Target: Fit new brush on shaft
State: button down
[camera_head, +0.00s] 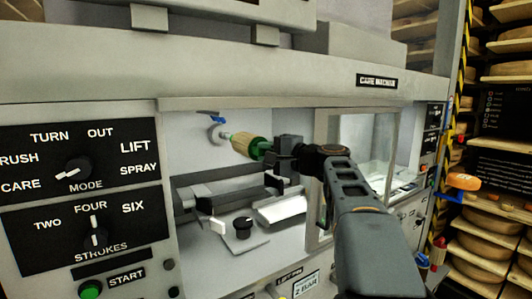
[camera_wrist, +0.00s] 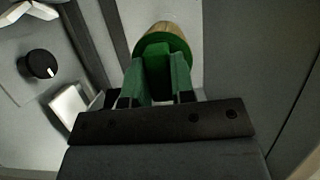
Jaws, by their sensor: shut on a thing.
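The new brush (camera_head: 244,145), with a tan bristle body and a green end, is held inside the machine's open bay. My gripper (camera_head: 271,148) is shut on its green end. In the wrist view the green part of the brush (camera_wrist: 158,52) sits between my gripper's fingers (camera_wrist: 158,85), with the tan rim beyond. The shaft (camera_head: 218,132) shows at the bay's back wall as a pale round hub with a blue lever (camera_head: 217,118) above it. The brush's far end is close to the hub; I cannot tell whether they touch.
Below the brush are a dark rail (camera_head: 215,195), a black knob (camera_head: 243,222) and a pale curved tray (camera_head: 283,209). A clear door panel (camera_head: 372,150) stands at right. A control panel (camera_head: 85,180) is at left, and cheese shelves (camera_head: 500,150) stand far right.

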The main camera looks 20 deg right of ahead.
jog(key=shift+w+a+p, duration=0.2)
jog(key=shift+w+p, duration=0.25)
jog(key=shift+w, duration=1.2)
jog(key=shift+w+a+p, duration=0.2)
jog(key=shift+w+p, duration=0.25)
jog(key=shift+w, duration=1.15)
jog(key=c, duration=0.9)
grip_release()
jog(key=b+v, duration=0.2)
jog(key=v, duration=1.1)
jog(key=shift+s+d+b, duration=0.2)
jog(key=shift+s+b, duration=0.15)
